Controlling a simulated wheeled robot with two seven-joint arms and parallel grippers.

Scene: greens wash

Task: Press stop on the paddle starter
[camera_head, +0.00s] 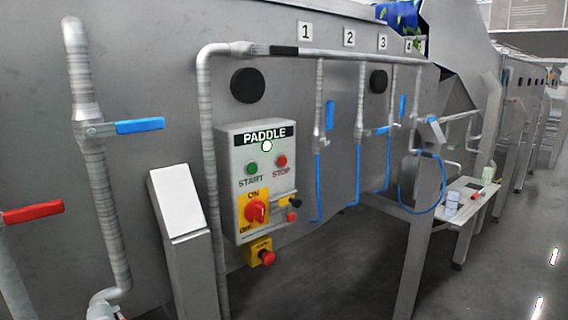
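The paddle starter (283,211) is a light grey box labelled PADDLE on the steel tank wall, left of centre in the head view. Its red stop button (282,160) is at the upper right, above the word STOP. The green start button (252,168) is to its left. A round white lamp (267,146) sits just under the label. A red rotary switch (256,211) on a yellow plate marked ON is lower down. A red mushroom button (267,257) on a yellow box is below the starter. Neither gripper shows in the view.
A vertical pipe (211,180) runs close along the starter's left side. A white-topped post (177,201) stands in front at left. Blue-handled (140,126) and red-handled (33,211) valves stick out at left. Blue hoses (318,185) hang at right. Floor (350,265) is open at lower right.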

